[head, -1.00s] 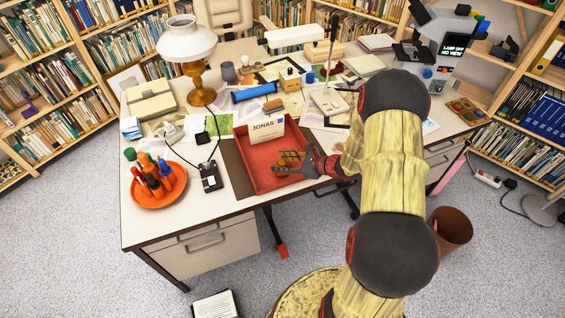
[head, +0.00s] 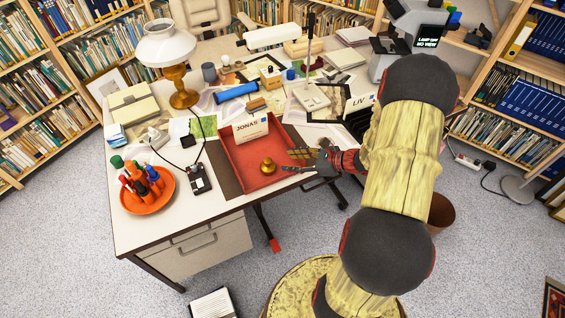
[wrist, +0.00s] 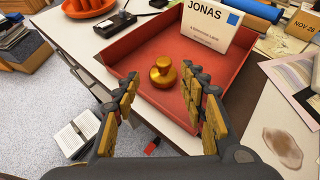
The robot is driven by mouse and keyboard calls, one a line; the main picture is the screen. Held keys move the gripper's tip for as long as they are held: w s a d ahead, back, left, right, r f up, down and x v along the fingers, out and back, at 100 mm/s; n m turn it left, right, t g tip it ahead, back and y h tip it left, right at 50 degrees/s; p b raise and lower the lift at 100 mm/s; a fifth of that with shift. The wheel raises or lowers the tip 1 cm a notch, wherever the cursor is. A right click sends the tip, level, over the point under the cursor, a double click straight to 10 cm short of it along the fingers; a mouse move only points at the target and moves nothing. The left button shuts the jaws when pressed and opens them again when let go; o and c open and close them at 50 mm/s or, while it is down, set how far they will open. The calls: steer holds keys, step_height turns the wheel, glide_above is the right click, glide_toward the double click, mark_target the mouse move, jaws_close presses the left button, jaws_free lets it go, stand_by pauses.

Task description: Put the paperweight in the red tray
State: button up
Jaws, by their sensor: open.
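The paperweight, a brass-coloured knobbed weight (head: 268,166), stands upright on the floor of the red tray (head: 246,179), toward its front right. It also shows in the wrist view (wrist: 162,75), apart from the fingers. The tray holds a white card marked JONAS (head: 250,128) standing at its back. My gripper (head: 291,161) is open and empty at the tray's right side. In the wrist view its two yellow-padded fingers (wrist: 163,84) are spread wide, with the paperweight seen beyond and between them.
An orange dish of pens (head: 147,203) and a black device (head: 197,178) are left of the tray. A lamp (head: 170,60) stands behind. A card marked LIV (head: 359,104) stands to the right, partly hidden by my arm. Papers cover the desk's middle.

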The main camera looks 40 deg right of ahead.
steer(key=s+a+r+n+g, duration=0.3)
steer(key=a+r+n, duration=0.5)
steer(key=a, duration=0.1)
steer(key=s+a+r+n+g, duration=0.2)
steer(key=a+r+n+g, duration=0.2)
steer(key=a+r+n, duration=0.4)
steer(key=s+a+r+n+t+h, duration=0.1)
steer(key=s+a+r+n+h, duration=0.1)
steer(key=s+r+n, duration=0.4)
steer(key=s+a+r+n+h, duration=0.2)
steer(key=s+r+n+h, duration=0.2)
steer(key=s+r+n, duration=0.2)
steer(key=shift+s+n+t, duration=0.4)
steer(key=shift+n, duration=0.3)
